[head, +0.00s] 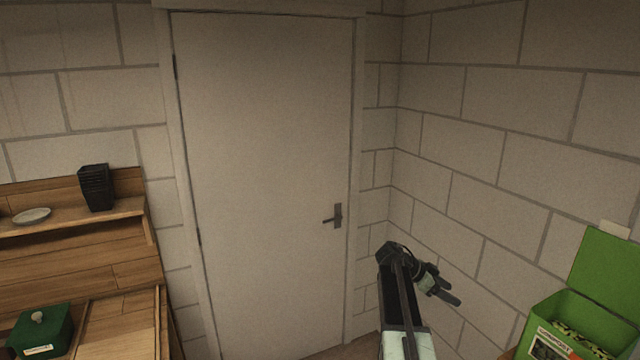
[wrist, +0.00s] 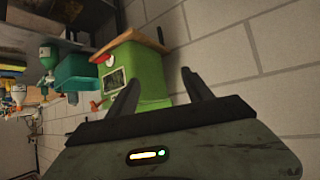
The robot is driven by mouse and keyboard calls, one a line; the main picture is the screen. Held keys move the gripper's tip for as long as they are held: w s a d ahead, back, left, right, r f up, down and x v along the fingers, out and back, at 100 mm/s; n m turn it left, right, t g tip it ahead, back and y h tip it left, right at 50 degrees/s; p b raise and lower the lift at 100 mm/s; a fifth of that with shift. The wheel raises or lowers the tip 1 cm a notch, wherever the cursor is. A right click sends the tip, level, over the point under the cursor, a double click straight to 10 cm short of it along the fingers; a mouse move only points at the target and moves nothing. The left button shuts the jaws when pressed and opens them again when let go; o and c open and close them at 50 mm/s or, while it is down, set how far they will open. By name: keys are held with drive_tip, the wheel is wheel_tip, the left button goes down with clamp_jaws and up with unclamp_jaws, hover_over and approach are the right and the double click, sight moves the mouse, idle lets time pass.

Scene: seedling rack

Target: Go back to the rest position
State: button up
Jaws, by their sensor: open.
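My gripper (head: 446,290) is on the raised arm at the lower right of the head view, in front of the block wall. Its two fingers also show in the wrist view (wrist: 160,92), spread apart with nothing between them. Beyond the fingers in the wrist view is a green box-like thing (wrist: 150,85) with a wooden top, apart from the gripper as far as I can tell.
A closed door (head: 265,180) fills the middle of the head view. A wooden bench (head: 80,262) at the left bears a black pot stack (head: 97,188), a saucer (head: 32,216) and a green box (head: 42,330). An open green bin (head: 600,325) stands at the lower right.

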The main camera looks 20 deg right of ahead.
drive_tip(key=w+a+f+n+t+y+b, duration=0.1)
drive_tip(key=w+a+f+n, duration=0.15)
drive_tip(key=a, duration=0.75)
drive_tip(key=w+a+f+n+t+y+b, duration=0.1)
drive_tip(key=a+f+n+t, duration=0.2)
drive_tip(key=a, duration=0.6)
drive_tip(key=w+a+f+n+y+b, duration=0.15)
drive_tip(key=a+f, duration=0.35)
drive_tip(key=a, duration=0.5)
drive_tip(key=s+a+f+n+y, duration=0.1)
drive_tip(key=s+a+n+y, duration=0.1)
drive_tip(key=a+n, duration=0.3)
drive_tip(key=s+a+f+n+y, duration=0.2)
drive_tip(key=a+n, duration=0.3)
drive_tip(key=a, duration=0.5)
drive_tip(key=s+a+f+n+y+b, duration=0.1)
drive_tip(key=s+a+f+n+y, duration=0.1)
drive_tip(key=s+a+n, duration=0.2)
drive_tip(key=a+n, duration=0.1)
drive_tip(key=a, duration=0.2)
drive_tip(key=shift+a+y, duration=0.35)
drive_tip(key=shift+a, duration=0.05)
